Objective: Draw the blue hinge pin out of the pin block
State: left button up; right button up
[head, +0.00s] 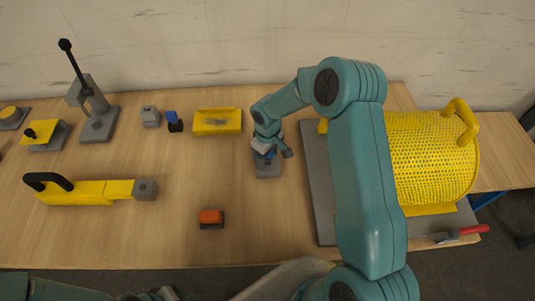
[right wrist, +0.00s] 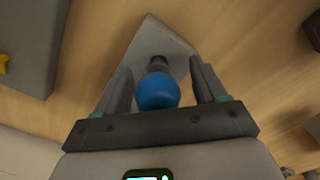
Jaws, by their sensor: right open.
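The pin block is a grey block (head: 267,170) on the table under my right gripper, mostly covered by it in the head view. In the right wrist view its grey top (right wrist: 158,38) lies beyond the fingertips. The blue hinge pin shows there as a round blue head (right wrist: 158,92) on a dark shank that meets the block. My right gripper (right wrist: 164,75) is open, with one finger on each side of the blue head and visible gaps between. In the head view the right gripper (head: 268,150) points down at the block. My left gripper (head: 165,293) shows only partly at the bottom edge.
A yellow perforated drum (head: 430,155) stands on a grey plate (head: 322,190) right of the block. A yellow tray (head: 230,114), a blue piece on a black base (head: 172,117) and a grey cube (head: 150,117) stand left. An orange piece (head: 211,216) lies nearer the front.

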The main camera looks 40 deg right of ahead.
jog(key=shift+s+d+f, duration=0.1)
jog(key=shift+d+f, duration=0.1)
jog(key=shift+f, duration=0.05)
jog(key=shift+a, duration=0.1)
jog(key=c, duration=1.2)
jog(key=shift+r+p, duration=2.05)
jog(key=shift+r, duration=3)
